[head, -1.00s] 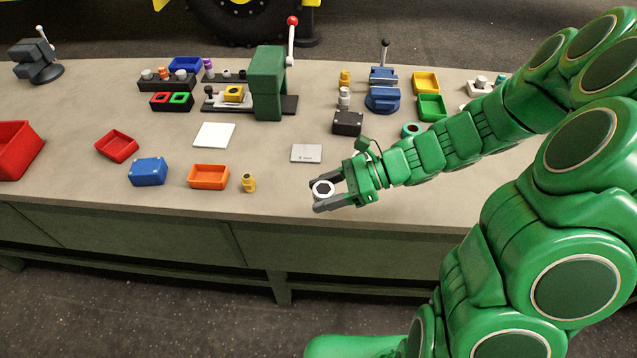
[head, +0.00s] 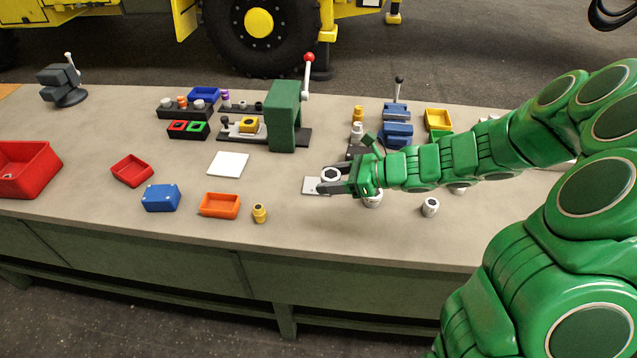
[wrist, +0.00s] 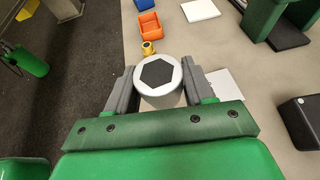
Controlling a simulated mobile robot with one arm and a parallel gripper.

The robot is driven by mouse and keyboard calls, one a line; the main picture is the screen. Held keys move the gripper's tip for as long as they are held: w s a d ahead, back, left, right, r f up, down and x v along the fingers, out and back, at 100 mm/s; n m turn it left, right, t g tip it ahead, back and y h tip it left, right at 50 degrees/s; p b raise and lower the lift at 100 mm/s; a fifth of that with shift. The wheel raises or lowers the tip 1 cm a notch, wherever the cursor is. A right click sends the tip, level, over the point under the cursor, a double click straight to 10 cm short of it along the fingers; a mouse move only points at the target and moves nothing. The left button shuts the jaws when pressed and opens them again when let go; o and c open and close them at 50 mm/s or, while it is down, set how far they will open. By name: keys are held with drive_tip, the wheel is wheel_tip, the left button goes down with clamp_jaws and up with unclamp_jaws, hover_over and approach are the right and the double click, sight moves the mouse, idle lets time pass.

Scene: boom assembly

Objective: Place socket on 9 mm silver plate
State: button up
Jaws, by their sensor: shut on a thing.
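My gripper (head: 328,179) is shut on a silver socket (head: 331,174) with a dark hexagonal opening facing up. The socket stands upright between the two grey fingers, as the wrist view also shows (wrist: 158,88). The flat silver plate (head: 311,187) lies on the table. In the head view the gripper and socket overlap the plate's right part and hide some of it. In the wrist view the plate (wrist: 224,83) shows to the right of the socket, partly behind the right finger. The gap between socket and plate cannot be judged exactly.
A yellow fitting (head: 259,213), an orange tray (head: 220,205) and a blue box (head: 161,198) lie left of the plate. A white plate (head: 228,164) and a green press (head: 284,115) stand farther back. A silver socket (head: 430,207) stands on the right. The table in front is clear.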

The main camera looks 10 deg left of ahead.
drive_tip(key=w+a+f, duration=0.1)
drive_tip(key=w+f, duration=0.1)
drive_tip(key=w, duration=0.1)
drive_tip(key=w+a+f, duration=0.1)
drive_tip(key=w+f, duration=0.2)
drive_tip(key=w, duration=0.1)
drive_tip(key=w+a+f, duration=0.2)
drive_tip(key=w, duration=0.1)
drive_tip(key=shift+w+f, duration=0.3)
drive_tip(key=shift+w, duration=0.1)
drive_tip(key=shift+w+a+f, duration=0.25)
drive_tip(key=shift+w+f, duration=0.55)
drive_tip(key=shift+f, duration=1.75)
drive_tip(key=o, duration=1.2)
drive_tip(key=shift+f, duration=0.15)
drive_tip(key=shift+c, duration=0.2)
